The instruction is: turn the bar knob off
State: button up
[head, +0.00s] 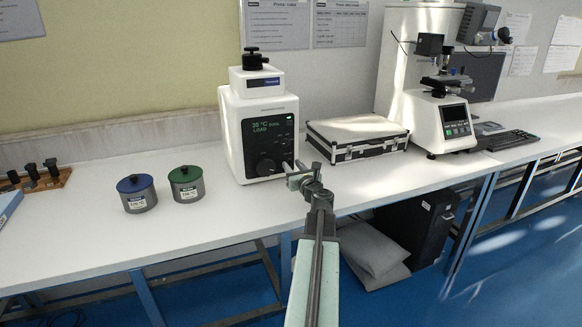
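A white tester (232,125) with a dark front panel stands on the bench at centre. Its lit green display (268,127) reads about 36 °C. A dark round knob (265,167) sits low on the panel; its bar and pointing direction are too small to read. My gripper (291,170) is at the panel's lower right edge, just right of the knob. I cannot tell whether it touches the panel or how far apart the fingers are. It hides the panel's lower right corner.
A blue-lidded pot (137,194) and a green-lidded pot (186,184) stand left of the tester. A silver-edged case (356,137) and a microscope-like tester (440,115) stand to the right. The bench front (225,218) is clear.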

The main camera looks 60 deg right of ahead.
jog(key=shift+w+d, duration=0.15)
jog(key=shift+w, duration=0.1)
